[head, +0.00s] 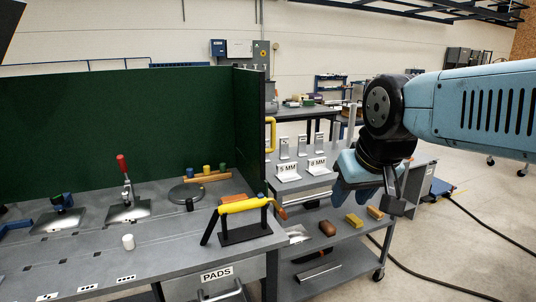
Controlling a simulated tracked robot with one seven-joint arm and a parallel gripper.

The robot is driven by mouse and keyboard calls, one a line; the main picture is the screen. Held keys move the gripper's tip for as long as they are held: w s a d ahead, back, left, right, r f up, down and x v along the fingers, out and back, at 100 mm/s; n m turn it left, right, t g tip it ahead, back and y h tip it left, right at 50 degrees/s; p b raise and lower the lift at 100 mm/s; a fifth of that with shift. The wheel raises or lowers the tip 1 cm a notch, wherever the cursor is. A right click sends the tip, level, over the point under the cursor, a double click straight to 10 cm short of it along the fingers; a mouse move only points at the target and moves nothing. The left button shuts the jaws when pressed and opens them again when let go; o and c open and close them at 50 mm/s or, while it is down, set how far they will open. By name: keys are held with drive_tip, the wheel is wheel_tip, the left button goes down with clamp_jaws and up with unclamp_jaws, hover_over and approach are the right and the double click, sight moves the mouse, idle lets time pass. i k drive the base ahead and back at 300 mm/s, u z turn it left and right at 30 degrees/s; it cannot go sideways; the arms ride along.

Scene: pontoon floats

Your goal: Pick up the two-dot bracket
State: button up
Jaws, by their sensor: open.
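Several small grey upright brackets stand on the upper top of the grey cart right of the green partition: a left one (285,148), a middle one (302,146) and a right one (319,142). Dot marks on them are too small to read, so I cannot tell which is the two-dot bracket. My gripper (369,200) hangs in front of the cart's right part, to the right of and lower in the picture than the brackets. Its jaws are open, and I see nothing held between them. It hides part of the cart top.
White signs "5 MM" (287,171) and "8 MM" (317,166) stand before the brackets. The green partition (120,125) walls the left bench. A yellow-handled tool on a black stand (243,234) is at its edge. The cart's lower shelf holds a brown block (327,228) and yellow block (354,221).

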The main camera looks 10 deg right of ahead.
sight(284, 142)
drive_tip(key=z, duration=0.2)
drive_tip(key=i, duration=0.75)
drive_tip(key=u, duration=0.15)
drive_tip(key=k, duration=1.25)
drive_tip(key=z, duration=0.55)
drive_tip(key=i, duration=0.9)
drive_tip(key=z, duration=0.5)
drive_tip(key=i, duration=1)
drive_tip(key=u, duration=0.6)
